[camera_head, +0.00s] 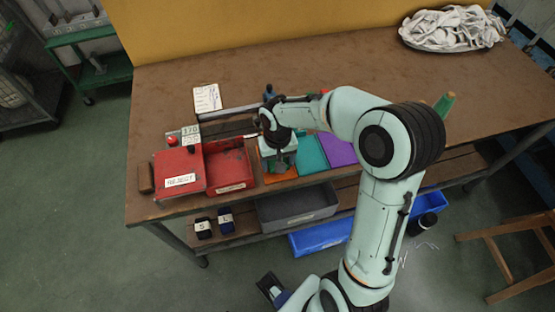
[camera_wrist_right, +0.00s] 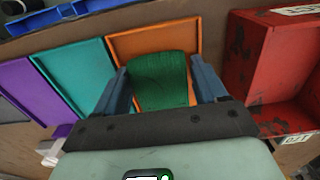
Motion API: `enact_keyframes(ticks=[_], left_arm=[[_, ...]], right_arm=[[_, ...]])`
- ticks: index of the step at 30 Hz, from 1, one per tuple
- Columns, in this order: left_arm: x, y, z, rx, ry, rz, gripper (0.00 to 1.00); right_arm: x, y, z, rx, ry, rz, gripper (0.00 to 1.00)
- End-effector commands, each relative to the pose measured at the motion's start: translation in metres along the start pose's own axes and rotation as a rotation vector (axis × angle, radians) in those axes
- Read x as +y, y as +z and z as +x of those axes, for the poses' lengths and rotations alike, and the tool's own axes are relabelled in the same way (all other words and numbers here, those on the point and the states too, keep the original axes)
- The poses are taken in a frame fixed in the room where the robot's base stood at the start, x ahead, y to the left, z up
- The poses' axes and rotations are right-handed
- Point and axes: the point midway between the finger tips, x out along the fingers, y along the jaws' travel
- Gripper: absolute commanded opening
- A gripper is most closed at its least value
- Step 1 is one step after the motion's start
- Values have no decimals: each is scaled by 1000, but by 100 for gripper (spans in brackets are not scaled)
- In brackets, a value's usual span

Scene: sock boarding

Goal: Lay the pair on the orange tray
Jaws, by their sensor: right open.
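The green folded pair (camera_wrist_right: 160,80) lies on the orange tray (camera_wrist_right: 150,40) in the right wrist view. The orange tray also shows in the head view (camera_head: 281,177), partly covered by my right gripper (camera_head: 279,165). My right gripper (camera_wrist_right: 161,75) is open above the tray, one blue finger on each side of the pair. Whether the fingers touch it is unclear. In the head view the pair is hidden by the gripper.
A teal tray (camera_head: 311,153) and a purple tray (camera_head: 338,149) lie beside the orange one. A red bin (camera_head: 229,165) and a red REJECT box (camera_head: 179,173) stand to its left. A white sock heap (camera_head: 452,28) lies far right. The table's back middle is clear.

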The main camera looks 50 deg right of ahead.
Motion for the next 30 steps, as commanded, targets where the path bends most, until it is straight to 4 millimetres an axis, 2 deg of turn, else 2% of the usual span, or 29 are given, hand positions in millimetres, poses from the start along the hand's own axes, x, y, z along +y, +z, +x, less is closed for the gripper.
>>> enact_keyframes(ticks=[5,12,18,22,30], left_arm=[[2,0,-6,1,0,1,43],[5,0,-13,3,1,1,43],[6,-1,-17,5,2,2,43],[7,-1,-18,5,2,2,43],[7,-1,-18,5,2,2,43]], right_arm=[[-1,-1,-30,5,-1,1,88],[-1,-1,-83,6,-2,0,88],[0,0,-113,3,0,0,88],[0,0,-122,1,0,0,88],[0,0,-123,0,0,0,88]])
